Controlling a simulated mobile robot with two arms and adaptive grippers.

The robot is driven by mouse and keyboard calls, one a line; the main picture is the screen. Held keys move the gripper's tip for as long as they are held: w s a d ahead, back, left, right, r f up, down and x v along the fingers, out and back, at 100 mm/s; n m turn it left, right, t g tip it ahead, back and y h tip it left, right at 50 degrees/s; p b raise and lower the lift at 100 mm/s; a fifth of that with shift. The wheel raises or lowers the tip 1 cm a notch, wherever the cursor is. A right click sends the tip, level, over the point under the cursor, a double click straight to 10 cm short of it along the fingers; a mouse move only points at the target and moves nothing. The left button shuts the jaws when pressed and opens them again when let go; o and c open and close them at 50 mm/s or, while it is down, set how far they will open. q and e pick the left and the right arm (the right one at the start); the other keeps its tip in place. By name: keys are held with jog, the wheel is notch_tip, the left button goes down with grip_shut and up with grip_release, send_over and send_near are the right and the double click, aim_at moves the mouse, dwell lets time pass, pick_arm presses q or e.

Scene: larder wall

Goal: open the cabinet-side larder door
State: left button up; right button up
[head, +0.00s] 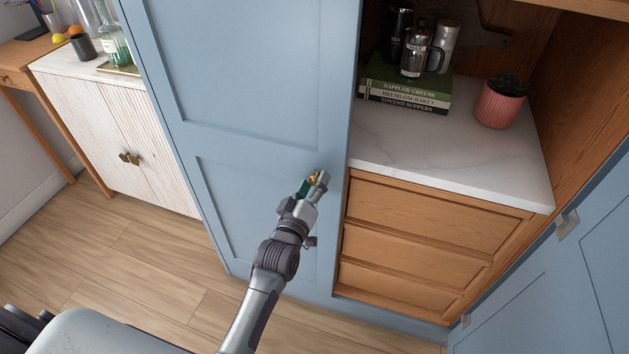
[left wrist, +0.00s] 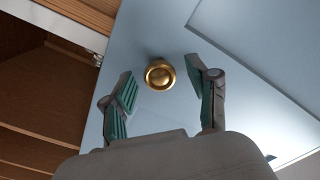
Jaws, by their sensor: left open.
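The blue panelled larder door (head: 235,65) on the white cabinet's side stands shut across the left half of the larder. Its round brass knob (left wrist: 160,75) shows clearly in the left wrist view and is partly hidden by the gripper in the head view (head: 315,176). My left gripper (head: 317,184) is open at the knob, near the door's right edge. In the left wrist view its two green-padded fingers (left wrist: 160,88) stand apart on either side of the knob, touching neither side visibly. How deep the knob sits between them is unclear. My right gripper is out of view.
The other blue larder door (head: 560,290) stands open at right. A white cabinet (head: 110,120) stands left. The wooden floor (head: 130,255) is clear.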

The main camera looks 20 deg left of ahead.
pick_arm(q)
jog(key=shift+w, duration=0.5)
grip_shut()
